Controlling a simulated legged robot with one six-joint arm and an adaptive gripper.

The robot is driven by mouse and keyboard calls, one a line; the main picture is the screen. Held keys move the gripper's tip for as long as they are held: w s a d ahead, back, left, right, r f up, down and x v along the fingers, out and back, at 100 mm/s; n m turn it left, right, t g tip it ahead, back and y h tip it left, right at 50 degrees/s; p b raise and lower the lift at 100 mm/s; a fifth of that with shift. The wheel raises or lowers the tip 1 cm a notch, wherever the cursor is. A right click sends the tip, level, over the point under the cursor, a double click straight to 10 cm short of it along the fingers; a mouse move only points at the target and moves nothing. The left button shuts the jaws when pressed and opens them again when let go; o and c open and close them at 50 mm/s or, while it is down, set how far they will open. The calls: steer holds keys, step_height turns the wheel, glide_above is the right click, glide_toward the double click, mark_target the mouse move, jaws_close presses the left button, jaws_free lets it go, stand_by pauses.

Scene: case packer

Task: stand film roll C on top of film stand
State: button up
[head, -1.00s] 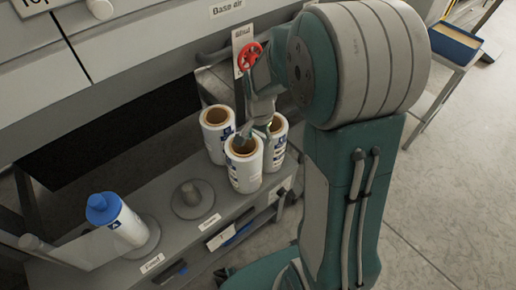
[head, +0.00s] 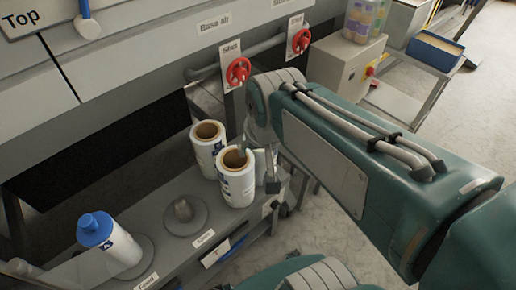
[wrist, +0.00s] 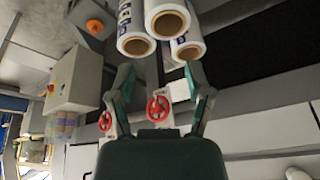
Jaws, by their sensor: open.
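Three white film rolls with brown cores stand upright in a cluster on the grey bench. In the head view there is a rear-left roll (head: 207,150), a front roll (head: 235,188), and one mostly hidden behind my gripper. I cannot read which is roll C. A bare grey round stand with a short spindle (head: 186,213), apparently the film stand, sits to their left. My gripper (head: 257,168) is open at the front roll, one finger by its core and one at its right side. In the wrist view the open fingers (wrist: 160,66) are below the rolls; contact is unclear.
Red valve handles (head: 238,71) are on the machine front above the rolls. A grey control box (head: 345,66) stands behind right.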

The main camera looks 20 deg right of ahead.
steer(key=s+n, duration=0.1)
steer(key=s+r+t, duration=0.1)
steer(key=s, duration=0.1)
steer(key=s+n, duration=0.1)
steer(key=s, duration=0.1)
steer(key=shift+a+r+n, duration=0.3)
steer(key=shift+a, duration=0.05)
